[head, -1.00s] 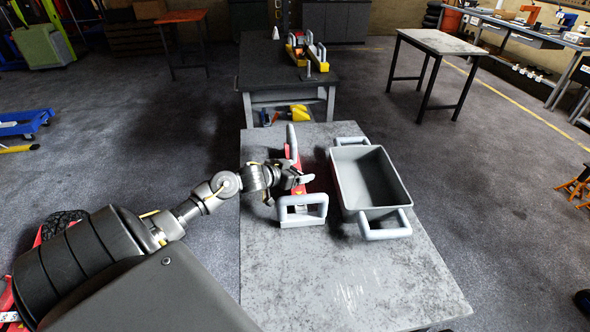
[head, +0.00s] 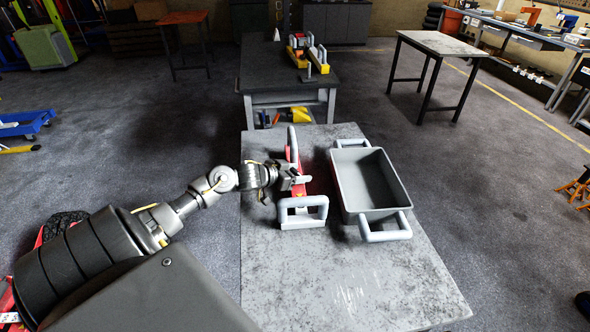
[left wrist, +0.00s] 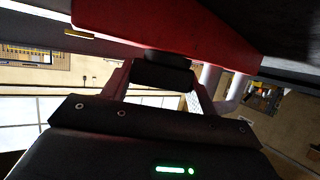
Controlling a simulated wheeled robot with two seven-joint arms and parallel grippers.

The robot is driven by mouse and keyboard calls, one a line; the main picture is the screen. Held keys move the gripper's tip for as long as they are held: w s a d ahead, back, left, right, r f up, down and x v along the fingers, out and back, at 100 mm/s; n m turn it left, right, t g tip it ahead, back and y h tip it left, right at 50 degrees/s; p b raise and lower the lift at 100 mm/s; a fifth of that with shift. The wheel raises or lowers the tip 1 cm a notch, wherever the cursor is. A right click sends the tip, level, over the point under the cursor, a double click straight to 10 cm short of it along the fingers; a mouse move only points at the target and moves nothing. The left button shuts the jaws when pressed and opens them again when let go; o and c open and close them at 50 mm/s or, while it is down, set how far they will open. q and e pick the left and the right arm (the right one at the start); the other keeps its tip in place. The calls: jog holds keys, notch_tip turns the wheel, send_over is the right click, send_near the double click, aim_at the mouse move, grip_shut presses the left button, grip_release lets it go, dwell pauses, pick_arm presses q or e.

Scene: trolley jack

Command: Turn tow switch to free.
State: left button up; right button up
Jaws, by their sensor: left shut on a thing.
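The red trolley jack (head: 294,153) lies on the grey table, with a pale grey handle loop (head: 303,212) at its near end and another pale handle at its far end. My left gripper (head: 297,180) is at the left side of the red body. In the left wrist view the red body (left wrist: 165,32) fills the top. A dark block, which seems to be the tow switch (left wrist: 162,74), sits under it between the fingers of my left gripper, which is shut on it. The switch's setting cannot be read. My right gripper is not in view.
A grey open bin (head: 345,185) with pale handles stands empty, close to the right of the jack. The near part of the grey table (head: 345,275) is clear. A dark table (head: 260,70) with yellow and red items stands beyond.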

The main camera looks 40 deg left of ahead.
pick_arm(q)
jog(key=shift+a+m+h, duration=0.1)
jog(key=shift+m+h, duration=0.7)
jog(key=shift+h, duration=0.1)
jog(key=shift+f+m+g+h+b, duration=0.1)
jog(key=shift+m+g+h+b, duration=0.3)
jog(key=shift+b, duration=0.1)
jog(key=m+g+h+b, duration=0.1)
jog(key=m+h+b, duration=0.2)
jog(key=shift+g+b, duration=0.3)
jog(key=shift+b, duration=0.05)
jog(key=shift+h+b, duration=0.3)
jog(key=shift+b, duration=0.05)
jog(key=shift+m+g, duration=0.3)
jog(key=shift+m, duration=0.1)
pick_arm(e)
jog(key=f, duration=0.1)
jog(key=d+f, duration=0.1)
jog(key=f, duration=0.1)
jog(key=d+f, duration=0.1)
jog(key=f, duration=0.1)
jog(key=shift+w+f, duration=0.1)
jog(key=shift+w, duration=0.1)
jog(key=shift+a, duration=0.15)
pick_arm(q)
jog(key=o, duration=1)
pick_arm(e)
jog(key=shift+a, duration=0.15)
